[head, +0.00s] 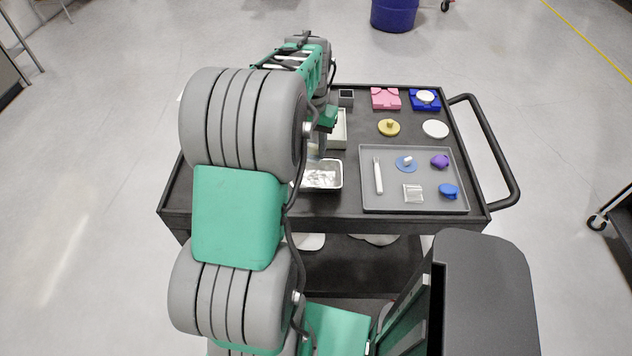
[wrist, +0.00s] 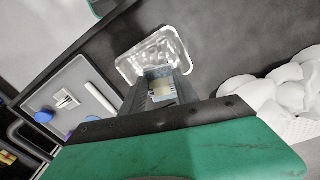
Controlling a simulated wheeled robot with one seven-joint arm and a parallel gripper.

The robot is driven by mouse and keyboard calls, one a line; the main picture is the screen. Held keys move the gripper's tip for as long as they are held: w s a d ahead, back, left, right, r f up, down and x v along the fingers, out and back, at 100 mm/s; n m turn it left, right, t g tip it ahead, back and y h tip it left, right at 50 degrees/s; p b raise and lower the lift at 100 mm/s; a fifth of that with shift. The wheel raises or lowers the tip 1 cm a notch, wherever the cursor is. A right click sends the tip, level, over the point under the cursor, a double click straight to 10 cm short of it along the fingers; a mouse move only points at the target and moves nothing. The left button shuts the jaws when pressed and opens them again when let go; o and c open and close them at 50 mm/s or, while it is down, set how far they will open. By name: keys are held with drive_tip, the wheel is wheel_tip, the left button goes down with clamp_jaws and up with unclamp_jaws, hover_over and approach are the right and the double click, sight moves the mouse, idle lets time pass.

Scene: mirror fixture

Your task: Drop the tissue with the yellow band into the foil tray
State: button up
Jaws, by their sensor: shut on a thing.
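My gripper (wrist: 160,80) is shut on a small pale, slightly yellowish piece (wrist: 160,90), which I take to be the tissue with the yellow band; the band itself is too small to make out. The foil tray (wrist: 143,57) lies just beyond the fingertips in the wrist view, and the fingers overlap its near edge. In the head view the shiny foil tray (head: 322,180) sits on the cart left of the grey tray. My gripper (head: 316,149) is over its far side there, mostly hidden by my arm.
The grey tray (head: 385,204) holds a white-handled tool, blue and purple pieces and a small pale square. A whitish bin (head: 340,131) stands behind the foil tray, partly hidden. White crumpled tissues (wrist: 262,92) lie at right in the wrist view. The cart (head: 350,205) has dark rims.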

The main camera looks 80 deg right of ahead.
drive_tip(key=shift+f, duration=0.35)
drive_tip(key=o, duration=1.3)
drive_tip(key=shift+r, duration=0.1)
wheel_tip(320, 180, up, 8)
drive_tip(key=shift+f+b, duration=0.1)
drive_tip(key=shift+b, duration=0.35)
